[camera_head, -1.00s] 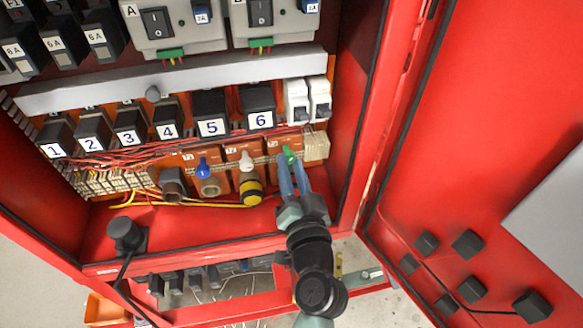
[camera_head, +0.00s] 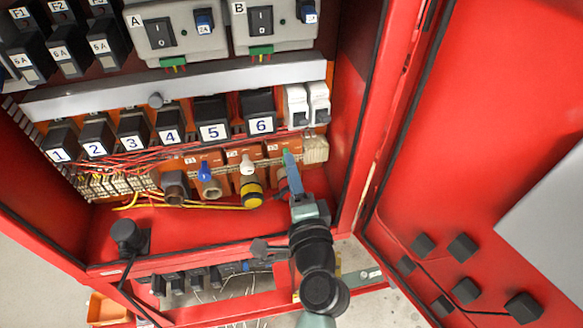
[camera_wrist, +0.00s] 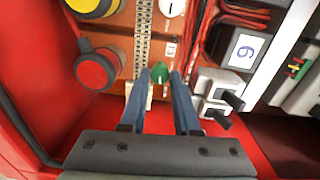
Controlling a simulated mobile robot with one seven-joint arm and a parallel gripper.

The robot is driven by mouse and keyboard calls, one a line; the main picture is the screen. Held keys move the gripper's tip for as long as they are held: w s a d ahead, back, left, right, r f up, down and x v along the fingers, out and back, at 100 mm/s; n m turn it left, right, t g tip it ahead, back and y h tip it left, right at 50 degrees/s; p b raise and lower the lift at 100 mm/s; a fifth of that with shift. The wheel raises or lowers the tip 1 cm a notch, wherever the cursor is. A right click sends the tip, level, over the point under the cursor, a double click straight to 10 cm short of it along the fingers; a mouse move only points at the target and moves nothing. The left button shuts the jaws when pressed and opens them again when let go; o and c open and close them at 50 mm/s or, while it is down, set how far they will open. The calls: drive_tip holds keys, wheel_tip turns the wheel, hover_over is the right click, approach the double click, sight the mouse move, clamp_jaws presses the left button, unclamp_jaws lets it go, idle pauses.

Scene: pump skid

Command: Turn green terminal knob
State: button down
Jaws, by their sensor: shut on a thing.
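The green terminal knob (camera_wrist: 163,70) sits between the two blue fingertips of my gripper (camera_wrist: 162,76) in the wrist view. The fingers lie on either side of it and are shut on it. In the head view only a small bit of the green knob (camera_head: 286,152) shows above my gripper (camera_head: 289,155). My fingers appear edge-on there, one mostly hiding the other. The knob is on an orange terminal panel at the lower right of the red cabinet.
A white knob (camera_head: 246,164) and a blue knob (camera_head: 204,169) are left of the green one. A yellow-black round part (camera_head: 251,190) is close by. White switches (camera_head: 307,104) stand just above. The red cabinet wall and open door (camera_head: 480,130) are to the right.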

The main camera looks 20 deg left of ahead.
drive_tip(key=shift+m, duration=1.2)
drive_tip(key=c, duration=0.6)
unclamp_jaws()
drive_tip(key=shift+c, duration=0.2)
drive_tip(key=shift+s+d, duration=0.1)
drive_tip(key=shift+s, duration=0.05)
drive_tip(key=b+v, duration=0.4)
drive_tip(key=v, duration=0.8)
drive_tip(key=shift+s+d, duration=0.2)
drive_tip(key=shift+s, duration=0.05)
